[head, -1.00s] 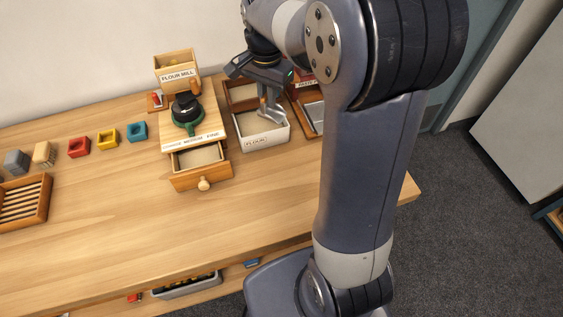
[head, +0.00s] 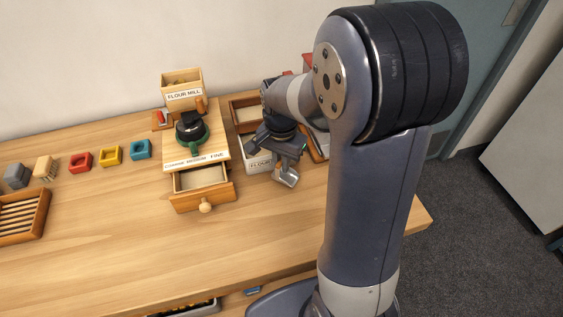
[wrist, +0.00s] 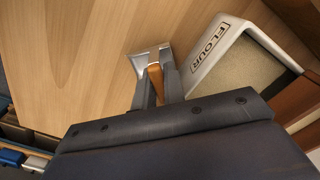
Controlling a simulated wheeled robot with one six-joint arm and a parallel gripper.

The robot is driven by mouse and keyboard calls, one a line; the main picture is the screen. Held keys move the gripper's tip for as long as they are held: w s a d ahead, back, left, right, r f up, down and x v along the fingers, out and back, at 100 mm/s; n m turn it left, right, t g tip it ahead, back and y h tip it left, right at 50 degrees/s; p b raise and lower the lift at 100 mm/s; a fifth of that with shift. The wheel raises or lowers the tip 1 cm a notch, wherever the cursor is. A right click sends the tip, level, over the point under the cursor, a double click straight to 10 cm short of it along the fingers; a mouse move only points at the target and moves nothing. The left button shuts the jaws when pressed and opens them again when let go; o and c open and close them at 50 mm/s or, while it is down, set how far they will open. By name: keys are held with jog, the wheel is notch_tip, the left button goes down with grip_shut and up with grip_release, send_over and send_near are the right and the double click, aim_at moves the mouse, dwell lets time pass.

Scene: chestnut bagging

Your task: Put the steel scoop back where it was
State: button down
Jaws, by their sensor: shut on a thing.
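The steel scoop (head: 285,176) has a metal pan and a wooden handle. In the wrist view the steel scoop (wrist: 140,62) shows its handle between the fingers. My gripper (wrist: 160,85) is shut on that handle. In the head view my gripper (head: 288,160) is just in front of the white FLOUR bin (head: 257,163), and the scoop is over the bare table in front of the bin. I cannot tell whether the scoop touches the table. The FLOUR bin (wrist: 207,60) is right of the scoop in the wrist view, and part of it is hidden by my arm in the head view.
The flour mill (head: 190,140) stands left of the bin, with its front drawer (head: 203,196) pulled out. The table (head: 130,225) front is clear.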

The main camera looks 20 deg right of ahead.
jog(key=shift+f, duration=0.2)
jog(key=shift+f, duration=0.1)
jog(key=shift+f, duration=0.15)
jog(key=c, duration=1.5)
grip_release()
notch_tip(320, 180, up, 13)
jog(key=shift+f, duration=0.2)
